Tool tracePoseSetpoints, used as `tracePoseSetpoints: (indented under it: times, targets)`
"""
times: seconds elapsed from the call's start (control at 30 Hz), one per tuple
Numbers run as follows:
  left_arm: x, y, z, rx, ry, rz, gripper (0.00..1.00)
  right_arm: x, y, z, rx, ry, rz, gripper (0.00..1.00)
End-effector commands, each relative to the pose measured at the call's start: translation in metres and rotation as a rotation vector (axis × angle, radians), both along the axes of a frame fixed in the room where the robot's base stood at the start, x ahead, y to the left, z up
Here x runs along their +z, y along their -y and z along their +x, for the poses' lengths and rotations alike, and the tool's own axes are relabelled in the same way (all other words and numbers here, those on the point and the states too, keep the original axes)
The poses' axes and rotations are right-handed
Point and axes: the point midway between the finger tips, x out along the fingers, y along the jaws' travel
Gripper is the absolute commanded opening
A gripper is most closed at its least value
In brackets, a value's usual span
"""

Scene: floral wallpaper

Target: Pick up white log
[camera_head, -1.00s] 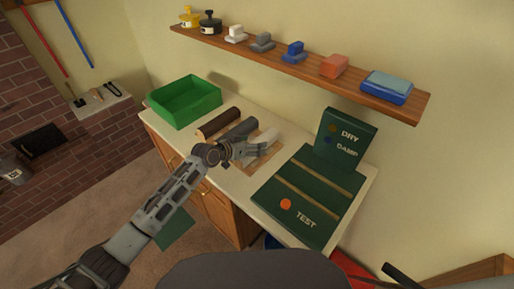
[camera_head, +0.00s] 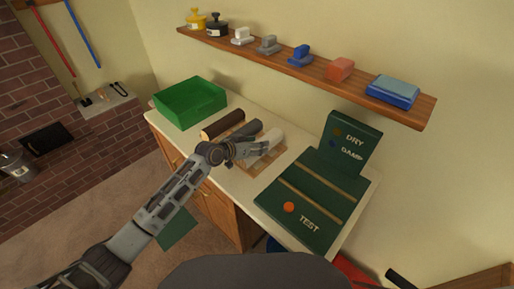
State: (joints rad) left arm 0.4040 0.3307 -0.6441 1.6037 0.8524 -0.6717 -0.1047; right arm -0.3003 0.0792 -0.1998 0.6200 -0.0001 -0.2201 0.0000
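The white log (camera_head: 271,136) lies on a wooden rack (camera_head: 270,171) on the counter, at the right end of a row of logs. Beside it are a grey log (camera_head: 247,131) and a dark brown log (camera_head: 222,124). My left gripper (camera_head: 262,151) reaches in from the left, with its fingers over the near part of the white log. The fingers partly hide the white log and the rack. I cannot tell whether they touch the log or how far they are open. My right gripper is not in view.
A green tray (camera_head: 190,112) stands at the counter's left end. A dark green test board (camera_head: 310,200) with DRY and DAMP labels takes up the right end. A wall shelf (camera_head: 330,82) with several small items hangs above the back.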

Motion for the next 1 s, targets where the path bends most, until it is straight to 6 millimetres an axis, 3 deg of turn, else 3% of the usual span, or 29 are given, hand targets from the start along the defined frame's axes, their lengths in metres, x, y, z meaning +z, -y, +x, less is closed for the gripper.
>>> tracePoseSetpoints:
  times: [0.5,0.7,1.0]
  targets:
    - [0.072,0.000,0.001,0.000,0.006,-0.003,0.17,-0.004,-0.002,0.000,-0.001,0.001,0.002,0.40]
    - [0.087,0.000,0.001,0.000,0.003,-0.003,0.17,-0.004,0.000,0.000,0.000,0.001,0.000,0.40]
    - [0.089,0.000,0.001,0.000,0.002,-0.002,0.17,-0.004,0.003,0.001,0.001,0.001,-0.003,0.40]
